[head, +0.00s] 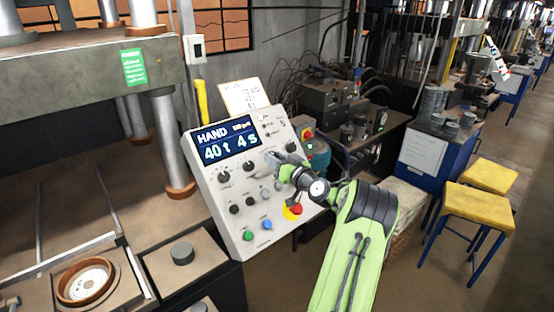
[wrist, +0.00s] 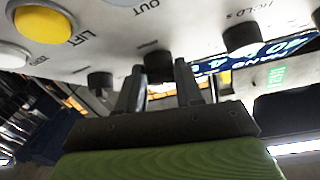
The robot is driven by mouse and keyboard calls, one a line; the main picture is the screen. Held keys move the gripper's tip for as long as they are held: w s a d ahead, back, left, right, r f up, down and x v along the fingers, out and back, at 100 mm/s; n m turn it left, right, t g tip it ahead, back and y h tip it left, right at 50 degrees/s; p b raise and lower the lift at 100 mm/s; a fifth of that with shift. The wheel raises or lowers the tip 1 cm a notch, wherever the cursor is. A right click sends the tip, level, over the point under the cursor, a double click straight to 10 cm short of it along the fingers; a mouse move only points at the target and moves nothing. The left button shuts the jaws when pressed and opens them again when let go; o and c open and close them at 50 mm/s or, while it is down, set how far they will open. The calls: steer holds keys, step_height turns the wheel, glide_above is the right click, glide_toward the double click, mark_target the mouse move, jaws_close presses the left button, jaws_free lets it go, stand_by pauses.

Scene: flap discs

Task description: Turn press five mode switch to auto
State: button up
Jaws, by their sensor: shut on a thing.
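The press control panel (head: 205,160) is a tilted white box, and its display (head: 228,141) reads HAND, 40 t, 4 s. My gripper (head: 271,158) is at the panel's upper right part, hiding what it touches there. In the wrist view my gripper (wrist: 159,72) has its two dark fingers on either side of a small black knob (wrist: 159,66), shut on it. The label by this knob is too blurred to read, and its pointer direction cannot be told. Another black knob (wrist: 242,38), labelled HOLD s, is to its right.
Other black knobs (head: 224,177), a green button (head: 247,236), a blue button (head: 267,225) and a red emergency stop (head: 292,210) are on the panel close to my arm. A yellow button (wrist: 45,25) labelled LIFT is at the wrist view's upper left. Yellow stools (head: 478,213) stand right.

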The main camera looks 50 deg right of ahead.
steer(key=shift+a+m+h, duration=0.1)
steer(key=shift+m+h, duration=0.4)
steer(key=shift+m, duration=0.1)
steer(key=shift+m+g+b, duration=0.3)
steer(key=m+h, duration=0.1)
steer(key=m+g+h, duration=0.1)
steer(key=m, duration=0.1)
steer(key=shift+w+a+r, duration=0.1)
steer(key=shift+a+r, duration=0.05)
steer(key=shift+a, duration=0.05)
steer(key=m+g+h+p, duration=0.1)
steer(key=m, duration=0.1)
steer(key=m+g+h+p, duration=0.1)
steer(key=m+p, duration=0.1)
steer(key=shift+w+a+r+g, duration=0.1)
steer(key=shift+a+r+g, duration=0.1)
steer(key=shift+g, duration=0.1)
steer(key=shift+f+m+g+h+p, duration=0.1)
steer(key=shift+m+g+h+p, duration=0.3)
steer(key=shift+m+g+p, duration=0.7)
steer(key=shift+m+t, duration=0.3)
steer(key=shift+m, duration=0.2)
steer(key=o, duration=1)
